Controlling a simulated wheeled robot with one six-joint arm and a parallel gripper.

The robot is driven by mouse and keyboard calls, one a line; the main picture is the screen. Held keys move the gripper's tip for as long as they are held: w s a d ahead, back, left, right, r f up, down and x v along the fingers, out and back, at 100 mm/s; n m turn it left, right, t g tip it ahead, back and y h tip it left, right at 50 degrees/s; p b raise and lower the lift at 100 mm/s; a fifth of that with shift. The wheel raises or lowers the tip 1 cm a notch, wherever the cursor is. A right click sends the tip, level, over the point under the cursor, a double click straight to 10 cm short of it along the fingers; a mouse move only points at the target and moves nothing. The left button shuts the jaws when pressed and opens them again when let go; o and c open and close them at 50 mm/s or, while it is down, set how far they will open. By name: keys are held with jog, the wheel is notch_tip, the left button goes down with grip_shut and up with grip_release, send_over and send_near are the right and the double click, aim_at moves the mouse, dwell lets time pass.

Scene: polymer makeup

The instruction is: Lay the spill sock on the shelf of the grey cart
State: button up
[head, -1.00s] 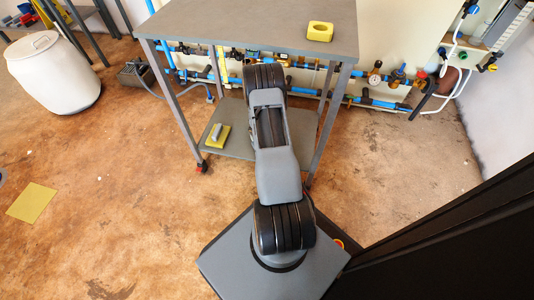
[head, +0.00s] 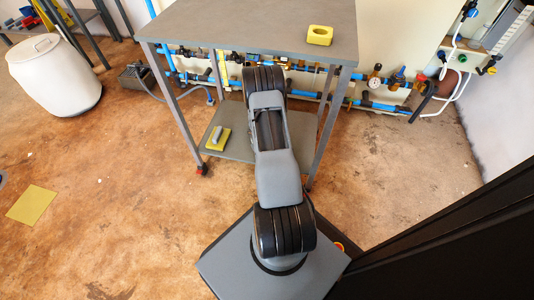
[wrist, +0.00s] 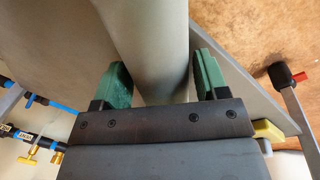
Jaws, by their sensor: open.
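The grey cart (head: 185,25) stands ahead of me, with a low grey shelf (head: 240,150) under its top. My arm reaches down to the shelf and hides my gripper in the head view. In the wrist view my gripper (wrist: 162,82) has green fingers spread open. The spill sock (wrist: 150,40), a thick grey-beige roll, runs between and beyond them, over the grey shelf (wrist: 235,85). A gap shows between the sock and the right finger; contact with the left finger cannot be told. The sock appears to lie on the shelf, but its underside is hidden.
A yellow-based block with a grey handle (head: 218,138) sits on the shelf's left part. A yellow block (head: 320,35) lies on the cart top. Cart legs frame the shelf. Pipes run behind. A white drum (head: 55,75) and yellow sheet (head: 32,205) are left.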

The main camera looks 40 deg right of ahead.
jog(key=w+a+r+p, duration=0.1)
jog(key=a+r, duration=0.4)
jog(key=r, duration=0.5)
jog(key=w+a+r+t+p, duration=0.15)
jog(key=a+r, duration=0.25)
jog(key=r, duration=0.7)
jog(key=a+r+p, duration=0.2)
jog(key=a+r, duration=0.3)
jog(key=r, duration=0.5)
jog(key=s+a+r+n+t+y, duration=0.1)
jog(key=s+a+r+n+y, duration=0.1)
jog(key=s+a+r, duration=0.9)
jog(key=a, duration=0.3)
jog(key=shift+r+n, duration=0.3)
jog(key=shift+s+t, duration=0.1)
jog(key=shift+t, duration=0.15)
